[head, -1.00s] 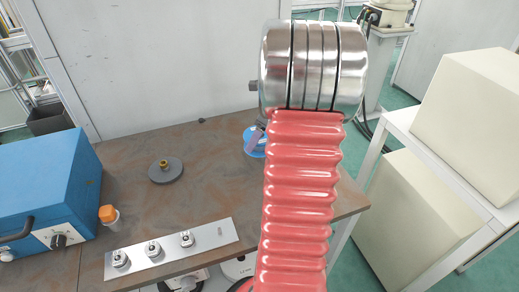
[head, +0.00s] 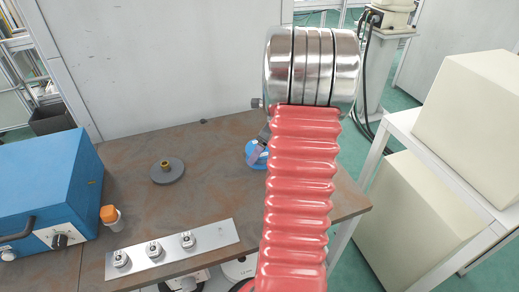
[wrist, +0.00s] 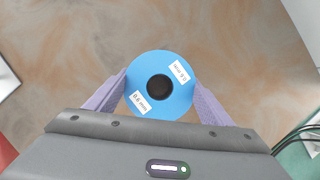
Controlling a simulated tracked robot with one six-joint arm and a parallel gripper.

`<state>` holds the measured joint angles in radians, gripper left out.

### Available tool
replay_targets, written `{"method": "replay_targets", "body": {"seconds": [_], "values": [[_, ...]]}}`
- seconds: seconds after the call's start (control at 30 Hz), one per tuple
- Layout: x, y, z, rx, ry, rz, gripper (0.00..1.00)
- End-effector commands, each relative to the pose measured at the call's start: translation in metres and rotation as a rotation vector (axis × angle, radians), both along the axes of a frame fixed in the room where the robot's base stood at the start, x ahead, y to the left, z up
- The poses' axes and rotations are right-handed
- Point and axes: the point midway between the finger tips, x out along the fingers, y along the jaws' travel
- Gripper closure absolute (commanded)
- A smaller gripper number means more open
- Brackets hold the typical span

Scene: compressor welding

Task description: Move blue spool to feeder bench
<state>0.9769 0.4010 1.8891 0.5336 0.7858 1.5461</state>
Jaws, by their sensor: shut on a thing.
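The blue spool (wrist: 178,104) is a round disc with a dark centre hole and two white labels, one reading 0.6 mm. In the wrist view it sits between the two purple fingers of my gripper (wrist: 160,86), which are shut on its sides. In the head view the blue spool (head: 250,150) shows only partly, over the far right part of the brown table (head: 222,190). My red arm hides much of it, and I cannot tell whether it touches the table.
A grey disc with a brass hub (head: 167,171) lies on the table. A blue machine (head: 45,190), an orange-capped bottle (head: 110,217) and a metal plate with several clamps (head: 172,250) stand left and front. Pale boxes (head: 470,125) are on the right.

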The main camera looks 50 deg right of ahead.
Motion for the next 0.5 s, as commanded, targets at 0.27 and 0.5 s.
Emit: {"method": "replay_targets", "body": {"seconds": [0.27,0.5], "values": [[-0.0003,-0.0003,-0.0013,0.000,0.000,-0.001,0.22],[-0.0003,-0.0003,-0.0011,0.000,0.000,-0.001,0.06]]}}
